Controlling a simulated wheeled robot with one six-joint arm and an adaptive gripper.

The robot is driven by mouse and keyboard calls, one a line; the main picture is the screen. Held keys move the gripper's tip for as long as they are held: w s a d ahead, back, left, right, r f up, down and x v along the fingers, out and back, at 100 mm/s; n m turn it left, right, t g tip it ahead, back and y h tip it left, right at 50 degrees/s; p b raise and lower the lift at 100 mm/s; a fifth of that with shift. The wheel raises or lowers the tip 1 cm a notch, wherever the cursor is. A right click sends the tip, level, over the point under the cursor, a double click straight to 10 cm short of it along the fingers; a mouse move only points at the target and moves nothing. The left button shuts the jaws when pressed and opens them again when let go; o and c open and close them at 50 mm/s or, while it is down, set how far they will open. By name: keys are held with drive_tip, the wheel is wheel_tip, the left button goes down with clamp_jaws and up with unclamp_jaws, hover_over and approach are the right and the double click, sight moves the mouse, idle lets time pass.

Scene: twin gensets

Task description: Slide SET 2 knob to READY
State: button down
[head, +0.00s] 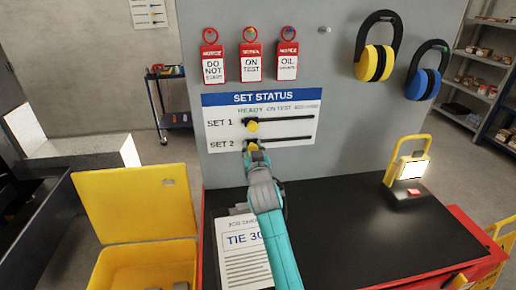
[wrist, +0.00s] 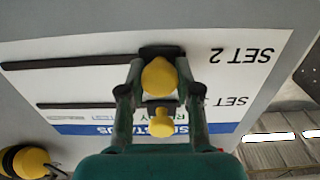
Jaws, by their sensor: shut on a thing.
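The SET STATUS board (head: 297,139) hangs on the grey panel, with a READY label at the left, ON TEST beside it and a third, unclear label at the right. The SET 1 knob (head: 252,125) is yellow and sits at the left end of its slot, below READY. The yellow SET 2 knob (head: 252,147) is also at the left end of its slot, below READY. In the wrist view, which is upside down, my gripper (wrist: 160,75) is shut around the SET 2 knob (wrist: 159,77). The SET 1 knob (wrist: 159,116) shows just beyond it, between the fingers.
Red tags (head: 250,62) hang above the board. Yellow ear muffs (head: 375,62) and blue ear muffs (head: 423,83) hang to the right. Below are a black worktop (head: 350,215), a job sheet (head: 240,265), a lit yellow lamp (head: 410,168) and an open yellow box (head: 135,205).

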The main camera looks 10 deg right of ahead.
drive_tip(key=shift+a, duration=0.15)
drive_tip(key=c, duration=0.8)
unclamp_jaws()
drive_tip(key=shift+a, duration=0.15)
drive_tip(key=s, duration=1.2)
